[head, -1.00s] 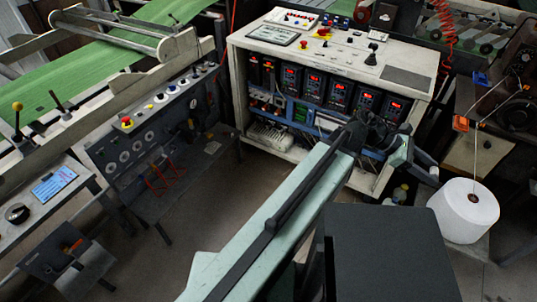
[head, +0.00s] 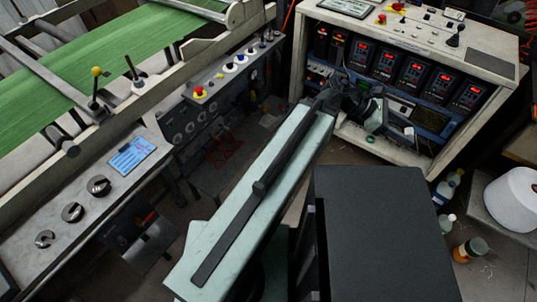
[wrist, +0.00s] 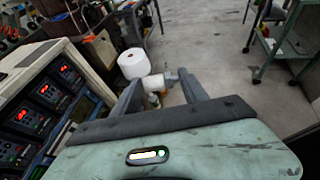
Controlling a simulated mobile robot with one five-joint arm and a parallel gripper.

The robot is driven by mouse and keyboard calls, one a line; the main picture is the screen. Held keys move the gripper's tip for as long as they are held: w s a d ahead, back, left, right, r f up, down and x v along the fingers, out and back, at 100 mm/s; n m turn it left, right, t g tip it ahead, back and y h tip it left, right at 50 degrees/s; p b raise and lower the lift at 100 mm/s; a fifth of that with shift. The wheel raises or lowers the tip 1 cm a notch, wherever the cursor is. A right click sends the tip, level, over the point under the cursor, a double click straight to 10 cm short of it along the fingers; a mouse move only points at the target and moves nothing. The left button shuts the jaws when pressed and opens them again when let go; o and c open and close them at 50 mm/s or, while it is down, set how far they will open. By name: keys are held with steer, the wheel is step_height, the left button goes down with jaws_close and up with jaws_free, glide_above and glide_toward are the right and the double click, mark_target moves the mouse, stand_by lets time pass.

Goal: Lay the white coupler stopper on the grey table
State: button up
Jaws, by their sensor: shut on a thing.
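My gripper (wrist: 160,80) is shut on the white coupler stopper (wrist: 155,82), a small white piece between the fingertips in the wrist view. In the head view, a bit of the white stopper (head: 409,131) shows at the far end of my arm, in front of the control cabinet, and the fingers there are dark and hard to make out. A grey-topped surface (head: 482,205) stands at the right edge under a white spool. A light grey desk (head: 70,242) stands at the left. I cannot tell which one is the grey table.
The control cabinet (head: 480,45) with red displays is close beyond my gripper. The white spool (head: 514,198) is at the right, with bottles (head: 447,187) and an orange-labelled jar (head: 470,249) beside it. A green wheeled cart (wrist: 290,40) is at the wrist view's right, with open floor (wrist: 210,40) before it.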

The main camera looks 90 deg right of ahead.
steer(key=shift+s+a, duration=0.1)
steer(key=w+d+f+t+h+b, duration=0.1)
steer(key=w+d+f+b, duration=0.7)
steer(key=f, duration=0.3)
steer(key=w+d+f+m+t+h+b, duration=0.1)
steer(key=w+d+f+t+b, duration=0.1)
steer(key=w+d+f+b, duration=0.7)
steer(key=w+d+f+t+h+b, duration=0.1)
steer(key=w+d+f+h+b, duration=0.1)
steer(key=w+d+f+b, duration=0.65)
steer(key=w+f+m+t+h+b, duration=0.1)
steer(key=w+f+t+b, duration=0.1)
steer(key=w+f+b, duration=1)
steer(key=w+f+m+t+h+b, duration=0.15)
steer(key=w+f, duration=0.65)
steer(key=w, duration=0.9)
steer(key=w+f+t+h+b, duration=0.1)
steer(key=w+f+t+b, duration=0.1)
steer(key=w+f+b, duration=1)
steer(key=shift+g, duration=0.25)
steer(key=f, duration=0.1)
steer(key=w+f+b, duration=0.1)
steer(key=f, duration=0.1)
steer(key=w+f+b, duration=0.1)
steer(key=shift+w+a+f, duration=0.2)
steer(key=shift+w+a, duration=0.05)
steer(key=shift+a, duration=0.15)
